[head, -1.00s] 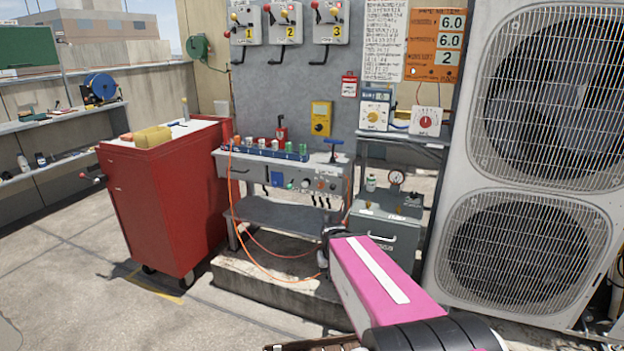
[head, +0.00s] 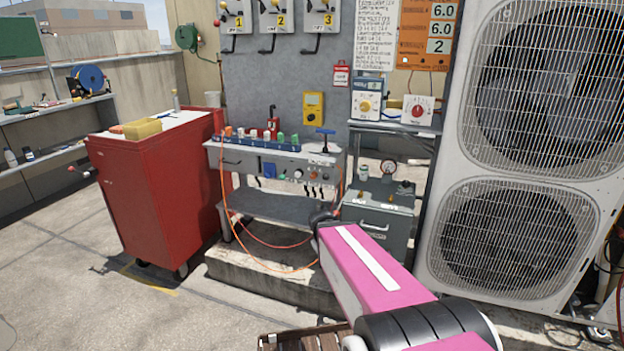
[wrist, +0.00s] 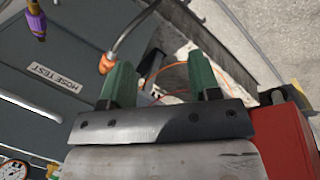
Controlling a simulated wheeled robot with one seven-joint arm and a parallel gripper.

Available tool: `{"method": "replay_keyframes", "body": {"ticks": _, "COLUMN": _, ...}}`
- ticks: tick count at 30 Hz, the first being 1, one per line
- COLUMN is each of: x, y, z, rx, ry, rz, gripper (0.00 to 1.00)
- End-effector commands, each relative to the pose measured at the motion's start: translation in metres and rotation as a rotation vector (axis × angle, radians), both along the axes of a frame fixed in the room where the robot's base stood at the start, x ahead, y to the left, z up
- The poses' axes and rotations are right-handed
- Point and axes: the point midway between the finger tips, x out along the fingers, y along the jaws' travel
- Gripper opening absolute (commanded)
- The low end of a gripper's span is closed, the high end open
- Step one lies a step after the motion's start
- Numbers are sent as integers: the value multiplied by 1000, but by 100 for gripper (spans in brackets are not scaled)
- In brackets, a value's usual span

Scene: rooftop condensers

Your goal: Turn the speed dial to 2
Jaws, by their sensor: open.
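Two white boxes with round dials stand on the grey stand at the back right in the head view. One has a yellow knob (head: 366,106) and the other a red knob (head: 417,110). The grey bench front also carries a small round knob (head: 299,174). The lettering is too small to tell which is the speed dial or where it points. My gripper shows in the wrist view (wrist: 160,80), its two green fingers apart with nothing between them. In the head view my pink arm mostly hides it; it is low, in front of the bench and the grey box, away from the dials.
A grey box (head: 372,219) with a gauge sits below the dials; its "HOSE TEST" label (wrist: 53,77) shows in the wrist view. An orange hose (head: 229,210) hangs before the bench. A red cabinet (head: 155,200) stands left, a large fan unit (head: 437,225) right.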

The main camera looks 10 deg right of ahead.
Motion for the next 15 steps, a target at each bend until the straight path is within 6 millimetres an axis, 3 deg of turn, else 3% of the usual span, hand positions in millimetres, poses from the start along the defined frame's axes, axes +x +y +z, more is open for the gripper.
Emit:
{"method": "replay_keyframes", "body": {"ticks": 8, "x": 79, "y": -28, "z": 25, "rx": -480, "ry": -7, "rz": 521, "gripper": 57}}
{"method": "replay_keyframes", "body": {"ticks": 15, "x": 144, "y": -24, "z": 65, "rx": -919, "ry": 85, "rz": 949, "gripper": 57}}
